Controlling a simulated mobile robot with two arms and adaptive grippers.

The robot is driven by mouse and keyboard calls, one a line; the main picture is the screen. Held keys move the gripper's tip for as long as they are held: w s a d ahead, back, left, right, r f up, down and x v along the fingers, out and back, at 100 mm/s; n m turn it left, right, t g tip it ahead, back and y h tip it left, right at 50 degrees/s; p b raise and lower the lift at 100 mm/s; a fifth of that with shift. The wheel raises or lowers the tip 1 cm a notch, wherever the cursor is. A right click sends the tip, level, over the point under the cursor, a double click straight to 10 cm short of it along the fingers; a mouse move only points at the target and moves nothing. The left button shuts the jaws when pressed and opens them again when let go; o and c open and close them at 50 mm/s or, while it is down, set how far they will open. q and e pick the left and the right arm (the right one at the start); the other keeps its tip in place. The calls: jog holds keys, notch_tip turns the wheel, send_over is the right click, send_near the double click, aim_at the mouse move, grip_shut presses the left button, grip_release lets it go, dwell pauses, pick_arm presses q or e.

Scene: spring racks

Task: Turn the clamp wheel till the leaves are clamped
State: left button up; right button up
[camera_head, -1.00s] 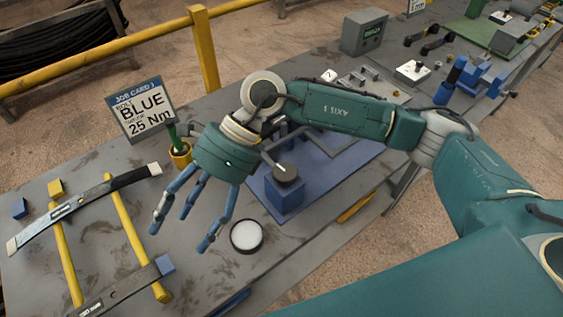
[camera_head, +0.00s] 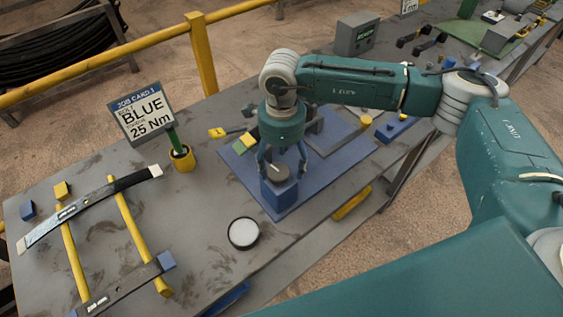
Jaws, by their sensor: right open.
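The clamp wheel (camera_head: 279,173) is a dark round knob with a pale mark on top of a blue block (camera_head: 279,196). The block stands on a blue base plate (camera_head: 323,176). My right gripper (camera_head: 282,166) points down over the wheel, with its fingers spread around it. I cannot tell whether the fingers touch the wheel. The leaves in the clamp are largely hidden behind my gripper and arm. My left gripper does not show.
A job card (camera_head: 142,112) reads BLUE, 25 Nm, beside a yellow cup (camera_head: 181,158) with a green-handled tool. A round white-topped dish (camera_head: 243,233) stands in front of the plate. Two dark leaf strips (camera_head: 91,206) (camera_head: 122,283) lie across yellow bars at left.

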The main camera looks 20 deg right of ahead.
jog(key=shift+a+f, duration=0.2)
jog(key=shift+f, duration=0.9)
jog(key=shift+d, duration=0.1)
jog(key=c, duration=0.4)
jog(key=shift+w, duration=0.1)
jog(key=c, duration=0.7)
jog(key=shift+c, duration=0.2)
